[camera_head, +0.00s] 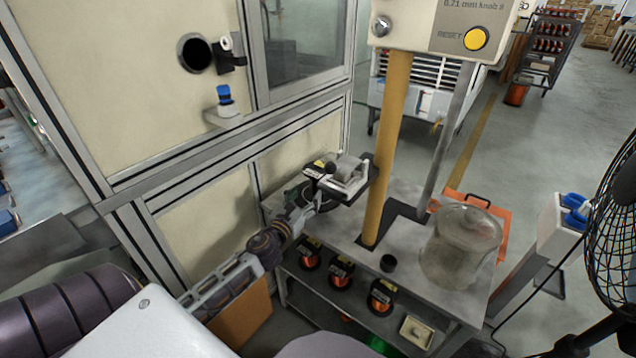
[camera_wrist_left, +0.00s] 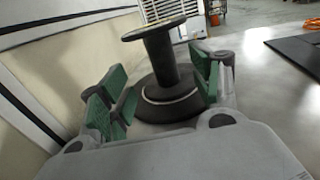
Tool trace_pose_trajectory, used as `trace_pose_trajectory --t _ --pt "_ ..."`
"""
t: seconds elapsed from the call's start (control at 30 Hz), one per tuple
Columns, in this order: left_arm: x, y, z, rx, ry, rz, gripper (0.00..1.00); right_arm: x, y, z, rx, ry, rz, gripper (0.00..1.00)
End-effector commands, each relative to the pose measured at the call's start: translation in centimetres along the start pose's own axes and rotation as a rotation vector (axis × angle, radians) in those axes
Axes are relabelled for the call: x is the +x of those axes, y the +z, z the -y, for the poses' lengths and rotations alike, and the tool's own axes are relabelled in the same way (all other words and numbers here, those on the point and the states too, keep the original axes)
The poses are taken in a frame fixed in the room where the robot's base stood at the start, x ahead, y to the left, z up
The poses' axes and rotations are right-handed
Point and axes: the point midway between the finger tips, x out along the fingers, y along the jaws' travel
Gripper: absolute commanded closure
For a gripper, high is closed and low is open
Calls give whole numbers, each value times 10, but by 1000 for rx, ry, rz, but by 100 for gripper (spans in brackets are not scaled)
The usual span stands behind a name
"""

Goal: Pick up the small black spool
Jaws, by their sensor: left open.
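A black spool (camera_wrist_left: 162,65) with a wide round top flange and a thicker base stands between the green-padded fingers of my left gripper in the left wrist view. My left gripper (camera_head: 304,198) is open, with pads on both sides of the spool; whether they touch it I cannot tell. In the head view the gripper is at the left end of the bench, and the spool there is mostly hidden beside a black-and-grey device (camera_head: 345,176). My right gripper is not in view.
Copper-wound spools (camera_head: 341,273) sit on the lower shelf. A beige cabinet (camera_head: 210,215) stands close on the left, a fan (camera_head: 612,215) on the right.

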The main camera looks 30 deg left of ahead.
Motion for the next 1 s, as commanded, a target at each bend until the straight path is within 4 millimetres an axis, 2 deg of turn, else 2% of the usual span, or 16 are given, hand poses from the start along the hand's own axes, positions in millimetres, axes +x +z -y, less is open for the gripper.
trace_pose_trajectory --t 0.6,1.0 --pt "42 0 0 0 1 0 36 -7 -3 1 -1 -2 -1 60" --pt "47 0 0 0 1 0 36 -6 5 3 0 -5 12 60"
